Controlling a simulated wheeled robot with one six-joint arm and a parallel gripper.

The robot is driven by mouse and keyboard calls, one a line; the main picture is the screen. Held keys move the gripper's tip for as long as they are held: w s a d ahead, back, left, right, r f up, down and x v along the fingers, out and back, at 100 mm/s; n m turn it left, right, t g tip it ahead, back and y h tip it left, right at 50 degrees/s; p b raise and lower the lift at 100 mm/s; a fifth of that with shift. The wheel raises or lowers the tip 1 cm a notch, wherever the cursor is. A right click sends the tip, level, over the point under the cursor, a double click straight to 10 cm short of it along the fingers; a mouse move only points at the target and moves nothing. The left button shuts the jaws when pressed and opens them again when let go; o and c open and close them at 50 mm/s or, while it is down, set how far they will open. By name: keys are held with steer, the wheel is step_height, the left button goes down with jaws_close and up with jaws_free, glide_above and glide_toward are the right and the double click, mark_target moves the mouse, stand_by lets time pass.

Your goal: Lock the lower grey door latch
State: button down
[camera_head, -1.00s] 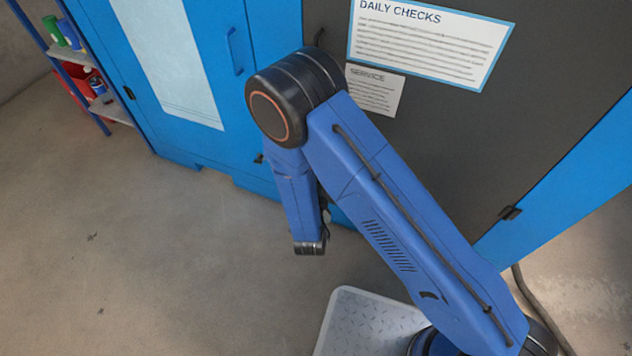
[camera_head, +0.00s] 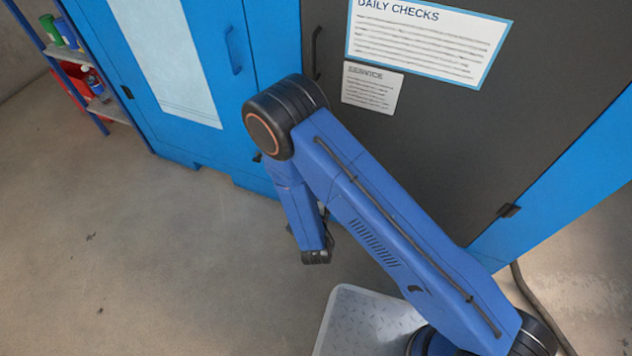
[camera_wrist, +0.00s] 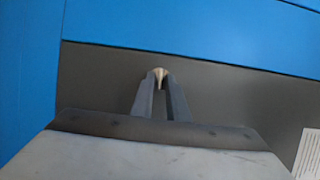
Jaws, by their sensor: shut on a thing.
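The grey door (camera_head: 440,130) fills the right of the head view and looks flush in its blue frame. In the wrist view, the grey door (camera_wrist: 230,95) lies behind my gripper (camera_wrist: 160,77). The fingers are close together on a small pale piece (camera_wrist: 159,73), most likely the lower latch. Only its tip shows, so I cannot tell how far it is turned. In the head view my arm hides the gripper and the door's lower left part.
A dark handle (camera_head: 317,50) is on the grey door's upper left. A dark fitting (camera_head: 509,210) is at its right edge. A blue cabinet door (camera_head: 190,70) is to the left, beside a shelf (camera_head: 110,108). The floor (camera_head: 130,250) at left is clear.

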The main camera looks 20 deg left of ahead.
stand_by(0.4)
steer(key=c, duration=1.9)
jaws_free()
steer(key=v, duration=1.7)
steer(key=shift+s, duration=0.2)
steer(key=shift+d, duration=0.1)
